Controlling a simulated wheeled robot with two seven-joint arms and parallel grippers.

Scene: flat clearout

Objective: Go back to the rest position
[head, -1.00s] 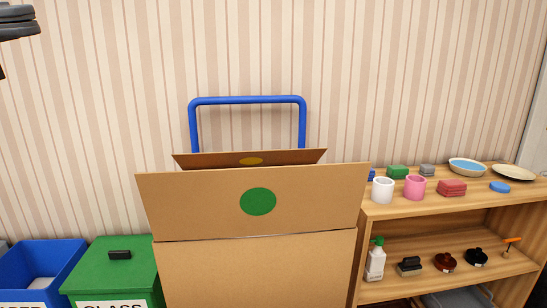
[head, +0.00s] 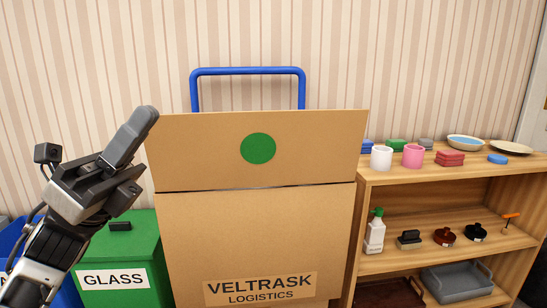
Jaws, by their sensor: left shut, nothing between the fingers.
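My left gripper (head: 130,138) is in the head view at the left. Its fingers are shut and point up and to the right, with nothing between them. It is in front of the green GLASS bin and just left of the cardboard box. The picture does not show whether it touches the box. My right gripper is not in view.
A large cardboard box (head: 258,228) marked VELTRASK LOGISTICS stands in the middle, with a blue handle (head: 248,71) behind it. A green GLASS bin (head: 140,245) and a blue bin (head: 66,294) stand at left. A wooden shelf (head: 400,184) with crockery stands at right.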

